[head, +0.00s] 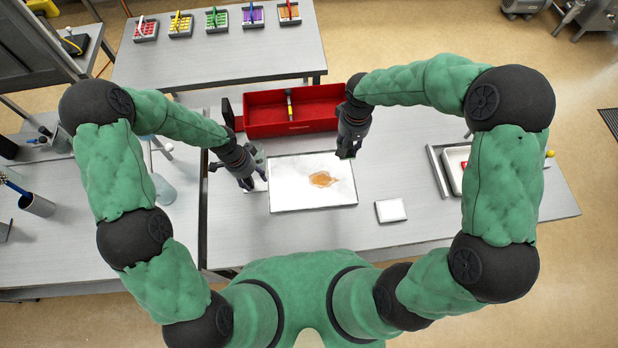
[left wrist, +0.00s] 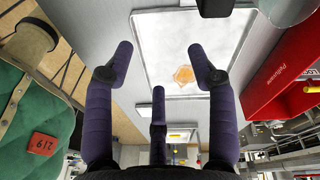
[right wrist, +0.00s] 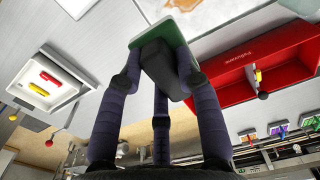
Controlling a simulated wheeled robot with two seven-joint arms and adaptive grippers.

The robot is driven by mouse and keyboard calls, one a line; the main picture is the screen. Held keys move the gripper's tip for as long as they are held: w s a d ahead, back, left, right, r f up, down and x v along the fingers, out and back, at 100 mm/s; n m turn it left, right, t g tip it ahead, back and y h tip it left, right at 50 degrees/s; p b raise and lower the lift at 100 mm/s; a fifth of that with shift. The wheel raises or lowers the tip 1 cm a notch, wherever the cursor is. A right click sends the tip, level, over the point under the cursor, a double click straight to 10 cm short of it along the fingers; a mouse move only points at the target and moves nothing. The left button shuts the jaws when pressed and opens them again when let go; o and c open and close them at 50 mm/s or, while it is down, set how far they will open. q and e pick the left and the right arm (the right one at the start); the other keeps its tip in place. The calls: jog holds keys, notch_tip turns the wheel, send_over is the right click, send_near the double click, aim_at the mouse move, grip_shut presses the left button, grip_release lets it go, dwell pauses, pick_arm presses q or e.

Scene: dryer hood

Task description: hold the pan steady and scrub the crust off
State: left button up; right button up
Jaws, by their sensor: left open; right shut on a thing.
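The pan (head: 285,192) is a flat white rectangular tray on the middle of the grey table, with an orange-brown crust patch (head: 322,179) right of its centre. My left gripper (head: 250,184) is open and empty beside the pan's left edge. In the left wrist view its spread fingers (left wrist: 160,50) point toward the pan (left wrist: 170,25), with the crust (left wrist: 184,74) beyond. My right gripper (head: 347,151) is above the pan's far right corner, shut on a green and dark grey scrub pad (right wrist: 165,58). The pad is apart from the crust; any contact with the pan is unclear.
A red bin (head: 262,124) with a yellow-marked tool stands just behind the pan. A small white square block (head: 391,211) lies to the pan's front right. A tray with red contents (head: 455,165) is further right. A clear beaker (head: 163,189) stands left.

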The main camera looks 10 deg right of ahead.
pick_arm(q)
jog(key=w+a+r+m, duration=0.1)
jog(key=w+a+r+m+y, duration=0.1)
jog(key=w, duration=0.1)
jog(key=w+a+r+m, duration=0.1)
jog(key=r+m, duration=0.1)
jog(key=shift+w+y, duration=0.35)
jog(key=shift+y, duration=0.05)
pick_arm(e)
jog(key=shift+s+r, duration=0.1)
jog(key=shift+r, duration=0.05)
pick_arm(q)
jog(key=shift+w+a+r, duration=0.2)
jog(key=shift+w, duration=0.05)
jog(key=shift+w+a+m, duration=0.1)
jog(key=shift+w+m, duration=0.05)
jog(key=shift+m, duration=0.15)
notch_tip(320, 180, down, 12)
jog(key=b, duration=0.8)
pick_arm(e)
notch_tip(320, 180, down, 8)
jog(key=shift+f, duration=0.25)
pick_arm(q)
jog(key=shift+r, duration=0.15)
grip_shut()
jog(key=shift+o, duration=0.5)
grip_release()
